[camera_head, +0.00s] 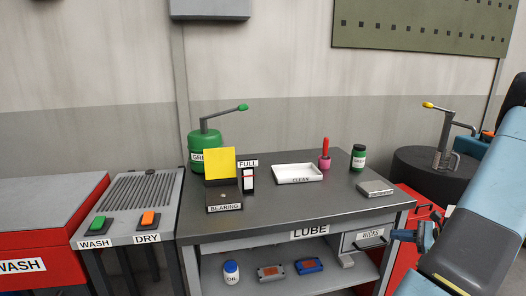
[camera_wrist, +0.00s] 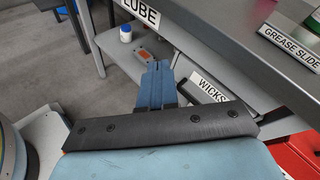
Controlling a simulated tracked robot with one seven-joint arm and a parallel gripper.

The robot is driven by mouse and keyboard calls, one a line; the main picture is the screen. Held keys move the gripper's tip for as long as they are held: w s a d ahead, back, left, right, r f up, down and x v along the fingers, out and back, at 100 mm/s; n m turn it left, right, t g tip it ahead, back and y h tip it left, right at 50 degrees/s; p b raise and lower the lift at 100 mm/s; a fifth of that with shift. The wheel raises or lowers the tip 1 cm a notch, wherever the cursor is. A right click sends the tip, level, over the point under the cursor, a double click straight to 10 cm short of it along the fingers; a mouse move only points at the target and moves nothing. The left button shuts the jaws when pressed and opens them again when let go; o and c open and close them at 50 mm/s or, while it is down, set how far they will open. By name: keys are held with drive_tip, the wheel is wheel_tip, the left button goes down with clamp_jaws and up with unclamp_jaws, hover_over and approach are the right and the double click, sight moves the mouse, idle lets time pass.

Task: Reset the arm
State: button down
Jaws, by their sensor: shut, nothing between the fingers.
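My arm comes in from the right edge in the camera_head view, with its pale blue links in the foreground. My gripper (camera_head: 398,235) is at the right front of the LUBE table (camera_head: 290,217), by the WICKS drawer (camera_head: 371,236). In the camera_wrist view the blue fingers of my gripper (camera_wrist: 157,66) lie together, shut, with nothing between them. The drawer's WICKS label (camera_wrist: 210,87) shows just right of the fingers there. I cannot tell whether the fingers touch the drawer.
The table carries a green grease pot (camera_head: 205,140), a white CLEAN tray (camera_head: 297,173), a green jar (camera_head: 358,158) and a grey block (camera_head: 375,188). A red cabinet (camera_head: 425,210) and a dark drum (camera_head: 420,170) stand close to my arm. Floor shows left in the camera_wrist view.

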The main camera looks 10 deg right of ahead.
drive_tip(key=a+r+n+g+h, duration=0.1)
drive_tip(key=a+r+n+g, duration=0.45)
drive_tip(key=a+r, duration=0.5)
drive_tip(key=a+r+n+g+h, duration=0.2)
drive_tip(key=a+r+n+g, duration=0.35)
drive_tip(key=a, duration=0.75)
drive_tip(key=s+a+r+n+t+h, duration=0.5)
drive_tip(key=s+a+r+n+h, duration=0.1)
drive_tip(key=s+a+r+n, duration=0.6)
drive_tip(key=shift+s+a+r+n+t, duration=0.2)
drive_tip(key=shift+s+r+n+t, duration=0.15)
drive_tip(key=shift+s+r, duration=0.6)
drive_tip(key=shift+s+f, duration=0.2)
drive_tip(key=shift+f, duration=0.05)
